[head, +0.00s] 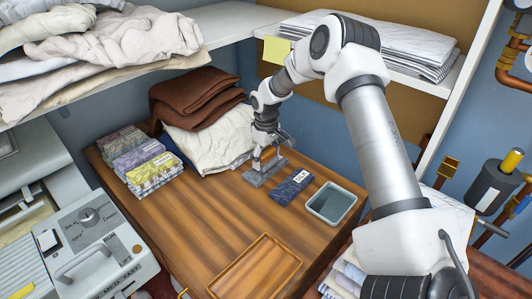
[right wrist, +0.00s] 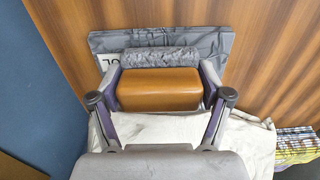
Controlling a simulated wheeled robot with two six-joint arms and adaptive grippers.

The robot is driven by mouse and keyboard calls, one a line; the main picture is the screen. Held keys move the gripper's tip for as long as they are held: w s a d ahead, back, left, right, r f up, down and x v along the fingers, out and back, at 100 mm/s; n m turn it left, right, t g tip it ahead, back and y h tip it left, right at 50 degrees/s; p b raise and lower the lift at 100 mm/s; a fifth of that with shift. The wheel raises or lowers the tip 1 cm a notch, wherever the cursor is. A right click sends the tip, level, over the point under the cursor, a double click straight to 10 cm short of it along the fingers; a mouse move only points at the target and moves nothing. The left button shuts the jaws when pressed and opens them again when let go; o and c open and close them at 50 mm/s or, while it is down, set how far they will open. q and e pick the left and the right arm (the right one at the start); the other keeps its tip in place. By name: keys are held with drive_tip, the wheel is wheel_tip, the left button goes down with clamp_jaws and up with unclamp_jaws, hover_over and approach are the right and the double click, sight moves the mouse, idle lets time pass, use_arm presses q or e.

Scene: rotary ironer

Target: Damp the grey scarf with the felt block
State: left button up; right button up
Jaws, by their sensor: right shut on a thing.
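The grey scarf (head: 257,180) lies folded flat on the wooden table beside the white cloth; it also shows in the right wrist view (right wrist: 210,42), with part of a pale label at its left. My right gripper (head: 267,160) is directly above it, pointing down. In the right wrist view the gripper (right wrist: 160,78) is shut on the felt block (right wrist: 160,90), one finger at each end of its brown wooden body. The block's grey felt face is toward the scarf and appears to be at its surface; I cannot tell how firmly it touches. My left gripper is not in view.
A dark blue folded cloth (head: 293,188) and a grey water basin (head: 351,192) are right of the scarf. A wooden tray (head: 255,268) is in front. Brown and white cloths (head: 215,140) are heaped behind left. The ironer (head: 100,245) stands left. The table's middle is clear.

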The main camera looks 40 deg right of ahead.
wheel_tip(320, 180, up, 6)
drive_tip(key=p, duration=0.5)
drive_tip(key=shift+f, duration=0.1)
